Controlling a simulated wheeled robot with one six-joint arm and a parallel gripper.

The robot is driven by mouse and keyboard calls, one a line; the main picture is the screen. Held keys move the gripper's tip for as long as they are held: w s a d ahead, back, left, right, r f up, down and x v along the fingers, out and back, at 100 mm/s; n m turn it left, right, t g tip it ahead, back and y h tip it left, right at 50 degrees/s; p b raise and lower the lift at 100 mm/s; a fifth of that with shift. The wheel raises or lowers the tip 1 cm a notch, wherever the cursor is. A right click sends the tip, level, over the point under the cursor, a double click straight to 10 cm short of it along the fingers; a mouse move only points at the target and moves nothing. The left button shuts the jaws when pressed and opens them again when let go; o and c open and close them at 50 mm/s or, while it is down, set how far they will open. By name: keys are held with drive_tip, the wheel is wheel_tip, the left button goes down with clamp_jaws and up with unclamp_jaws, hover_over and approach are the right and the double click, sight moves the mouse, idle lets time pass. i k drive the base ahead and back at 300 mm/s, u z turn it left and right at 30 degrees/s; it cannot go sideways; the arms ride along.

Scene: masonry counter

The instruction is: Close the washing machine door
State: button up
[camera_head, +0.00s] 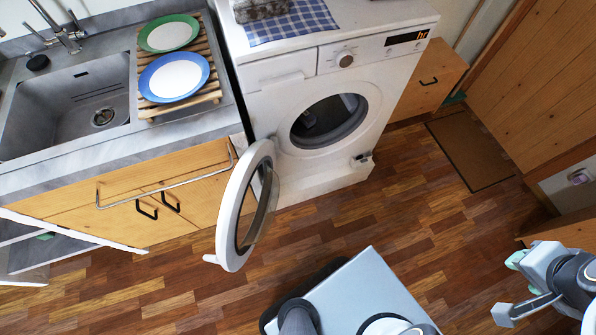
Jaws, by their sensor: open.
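The white washing machine (290,78) stands against the back wall, right of the sink counter. Its round door (228,222) is swung wide open on its left side and sticks out toward me, with a white rim and a dark glass middle. The drum opening (329,121) is uncovered and looks dark inside. My gripper (507,288) is at the lower right, open and empty, well apart from the door, with floor between them. Part of my arm is cut off by the right edge.
A grey sink (68,106) and a wooden rack with a green-rimmed plate (169,33) and a blue-rimmed plate (174,77) are at left. A metal rail (165,187) fronts the cabinet. A brown mat (468,150) lies right. The wooden floor (400,205) before the machine is clear.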

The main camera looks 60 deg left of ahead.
sight(231, 258)
drive_tip(key=z, duration=1.1)
drive_tip(key=k, duration=1.75)
drive_tip(key=u, duration=0.45)
drive_tip(key=k, duration=1.3)
drive_tip(key=u, duration=1.6)
